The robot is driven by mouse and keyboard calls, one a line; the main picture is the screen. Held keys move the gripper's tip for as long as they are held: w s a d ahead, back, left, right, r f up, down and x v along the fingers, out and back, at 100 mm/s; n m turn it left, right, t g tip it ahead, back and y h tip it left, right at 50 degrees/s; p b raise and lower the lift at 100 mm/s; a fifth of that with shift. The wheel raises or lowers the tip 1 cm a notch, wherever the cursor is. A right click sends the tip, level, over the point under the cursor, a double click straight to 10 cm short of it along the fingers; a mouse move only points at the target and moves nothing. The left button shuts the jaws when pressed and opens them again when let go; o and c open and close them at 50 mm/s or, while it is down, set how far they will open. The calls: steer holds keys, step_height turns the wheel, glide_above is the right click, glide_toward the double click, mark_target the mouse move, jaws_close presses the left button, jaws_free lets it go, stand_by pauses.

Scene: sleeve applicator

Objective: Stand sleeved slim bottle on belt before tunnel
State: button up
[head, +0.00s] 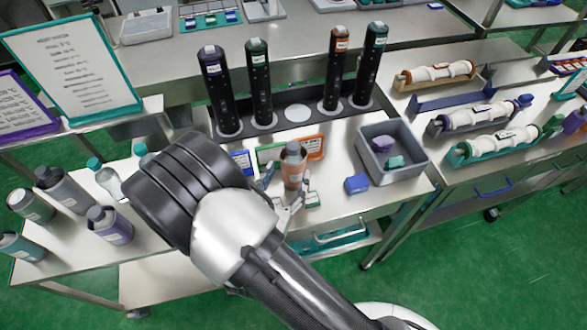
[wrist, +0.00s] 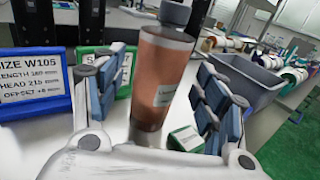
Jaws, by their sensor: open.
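A slim bottle with a copper-orange sleeve and grey cap (head: 293,168) stands upright on the steel worktop, in front of the row of sleeve tubes. In the wrist view the bottle (wrist: 163,80) is between the fingers of my gripper (wrist: 158,85), with a gap showing on the right side. My gripper (head: 288,192) is open, one finger on each side of the bottle, not closed on it. My wrist hides part of the worktop in the head view. I cannot pick out a belt or a tunnel.
Sleeve tubes (head: 258,85) stand in a rack behind. A grey bin (head: 418,160) with small items and a blue block (head: 357,184) are at right. Blue (wrist: 30,85) and green size signs are close on the left. Several other bottles (head: 66,190) stand at far left.

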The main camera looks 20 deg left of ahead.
mark_target(290, 170)
steer(key=w, duration=0.2)
steer(key=w+b, duration=0.1)
steer(key=w, duration=0.2)
steer(key=shift+d+r, duration=0.15)
steer(key=shift+r, duration=0.05)
steer(key=shift+c, duration=0.2)
steer(key=c, duration=1.4)
